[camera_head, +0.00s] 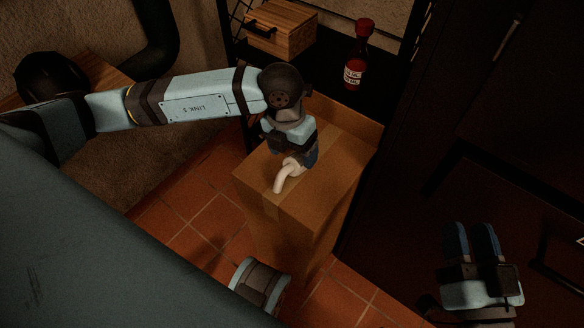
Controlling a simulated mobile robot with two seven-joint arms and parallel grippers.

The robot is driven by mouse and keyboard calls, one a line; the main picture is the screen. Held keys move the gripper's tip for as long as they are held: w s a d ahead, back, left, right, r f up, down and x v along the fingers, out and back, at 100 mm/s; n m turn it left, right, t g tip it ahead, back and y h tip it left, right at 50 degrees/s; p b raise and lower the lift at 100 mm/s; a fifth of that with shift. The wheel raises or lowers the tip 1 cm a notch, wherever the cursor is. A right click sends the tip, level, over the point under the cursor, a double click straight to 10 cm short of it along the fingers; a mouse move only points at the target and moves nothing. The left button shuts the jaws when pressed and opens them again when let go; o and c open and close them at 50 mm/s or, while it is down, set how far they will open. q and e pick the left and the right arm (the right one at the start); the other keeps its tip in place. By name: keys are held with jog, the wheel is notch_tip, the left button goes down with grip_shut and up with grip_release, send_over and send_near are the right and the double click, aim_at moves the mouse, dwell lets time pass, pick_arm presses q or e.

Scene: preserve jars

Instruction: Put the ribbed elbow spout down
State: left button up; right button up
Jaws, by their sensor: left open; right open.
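The ribbed elbow spout (283,180) is a small pale, bent piece on top of the cardboard box, near the middle of the view. My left gripper (299,163) comes down from above, right at the spout, and its fingers are open around or beside its far end. The gripper partly hides that end, so I cannot tell whether the fingers touch it. My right gripper (471,240) is at the lower right, open and empty, with its two dark blue fingers pointing up in the picture, well apart from the box.
The cardboard box (335,190) stands on a red tiled floor (200,215). Behind it, a dark shelf (325,80) holds a wooden box (281,30) with a black handle and a red-capped bottle (357,55). Dark furniture fills the right side. The box top's near right part is clear.

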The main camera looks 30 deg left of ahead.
pick_arm(q)
jog(key=f, duration=0.1)
jog(key=f+b, duration=0.1)
jog(key=f, duration=0.2)
jog(key=shift+d+f, duration=0.2)
jog(key=shift+d, duration=0.1)
jog(key=c, duration=1.1)
pick_arm(e)
notch_tip(320, 180, down, 3)
jog(key=shift+w+a+g, duration=0.1)
jog(key=shift+a+g, duration=0.05)
jog(key=shift+g, duration=0.45)
